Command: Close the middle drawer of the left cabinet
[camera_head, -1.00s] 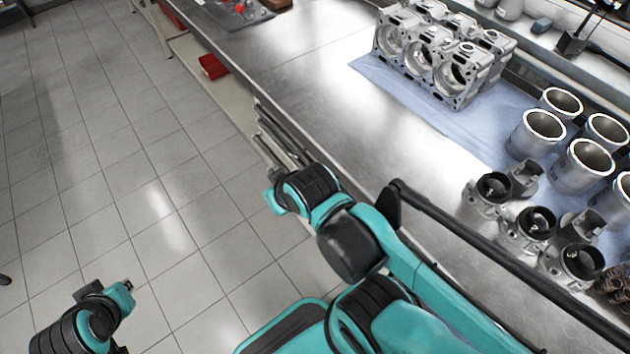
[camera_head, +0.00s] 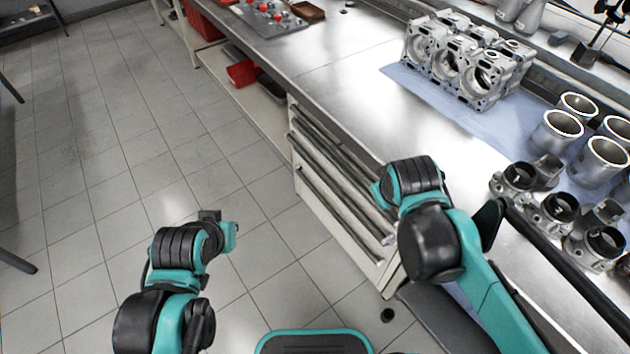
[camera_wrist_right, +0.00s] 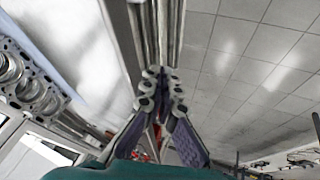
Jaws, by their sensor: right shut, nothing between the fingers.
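The drawer cabinet (camera_head: 335,222) stands under the metal bench, with several long bar handles (camera_head: 340,214) on its pale front. The drawers look nearly flush, but I cannot tell exactly how far the middle one stands out. My right arm reaches over the cabinet's near end, and its gripper is hidden in the head view. In the right wrist view my right gripper (camera_wrist_right: 160,76) is shut and empty, pointing along the drawer fronts and metal bars (camera_wrist_right: 158,30). My left gripper (camera_head: 222,230) is over the open floor, away from the cabinet; its fingers are not clear.
The bench top (camera_head: 345,85) carries a metal engine block (camera_head: 465,65) on a blue cloth, metal cylinders (camera_head: 555,130) and pistons (camera_head: 520,178). Red bins (camera_head: 242,72) sit on a low shelf beyond the cabinet.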

